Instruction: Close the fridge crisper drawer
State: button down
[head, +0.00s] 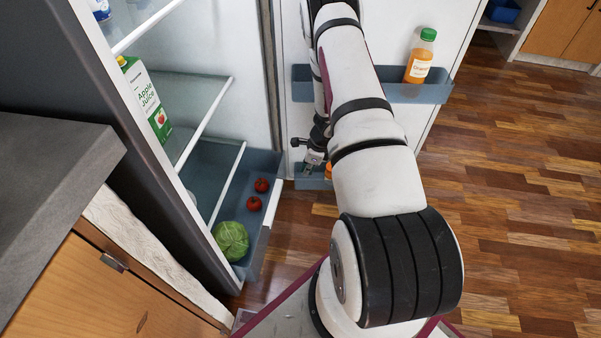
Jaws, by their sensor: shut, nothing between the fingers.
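The crisper drawer (265,228) is a blue-grey bin at the bottom of the open fridge, in the left half of the head view. It is pulled out past the glass shelf above it. A green cabbage (231,241) and two red tomatoes (258,194) lie in it. My gripper (307,171) is shut and empty, to the right of the drawer near the open door. It looks apart from the drawer. My arm hides part of the door behind it.
The open fridge door (292,45) stands at the back, with a bin (422,92) holding an orange juice bottle (420,58). An apple juice carton (146,102) stands on a fridge shelf. A grey counter (50,175) is at left. Wooden floor at right is clear.

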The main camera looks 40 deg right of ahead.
jog(key=w+a+f+b, duration=0.3)
jog(key=w+f, duration=0.1)
jog(key=f, duration=0.3)
jog(key=shift+w+a+f+b, duration=0.3)
jog(key=shift+w+f+b, duration=0.05)
jog(key=shift+a, duration=0.1)
